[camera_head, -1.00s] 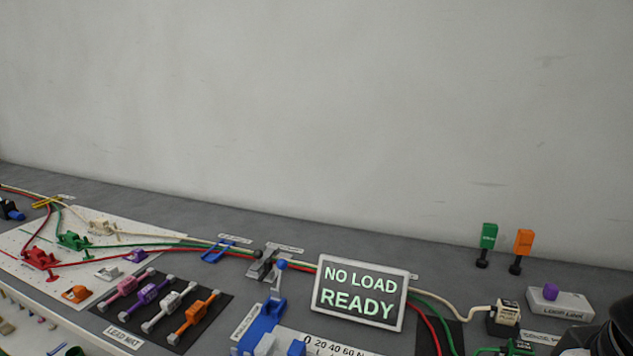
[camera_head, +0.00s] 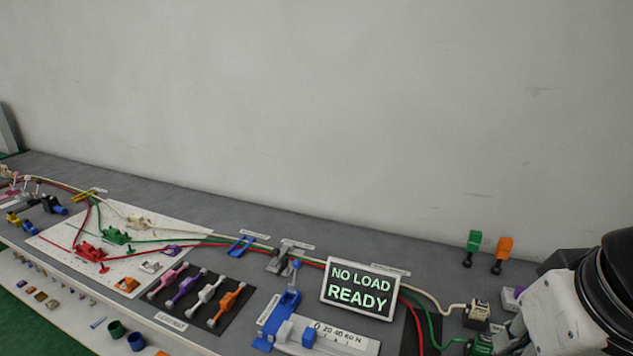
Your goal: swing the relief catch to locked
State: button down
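No readable label names the relief catch, so I cannot tell for sure which fixture it is. A small grey lever fixture (camera_head: 277,260) stands on the bench, with red, green and white cables running at it. Just in front of it, a blue fixture (camera_head: 280,312) has an upright lever with a blue ball knob (camera_head: 295,265), beside a scale strip (camera_head: 345,338). My arm shows large at the right edge in white and black. My gripper is not visible.
A display (camera_head: 358,288) reading "NO LOAD READY" stands right of the blue fixture. Left are a white board (camera_head: 60,236) with clamps and a dark lead mat (camera_head: 233,318). Green (camera_head: 474,241) and orange (camera_head: 504,247) upright tags stand at the back right, near my arm. A wall closes the back.

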aim_at(285, 260)
jog(key=i+j, duration=0.1)
jog(key=j, duration=0.3)
jog(key=i+j, duration=0.1)
jog(key=j, duration=0.3)
jog(key=i+j, duration=0.1)
jog(key=j, duration=0.7)
jog(key=i+z, duration=0.05)
jog(key=i, duration=0.05)
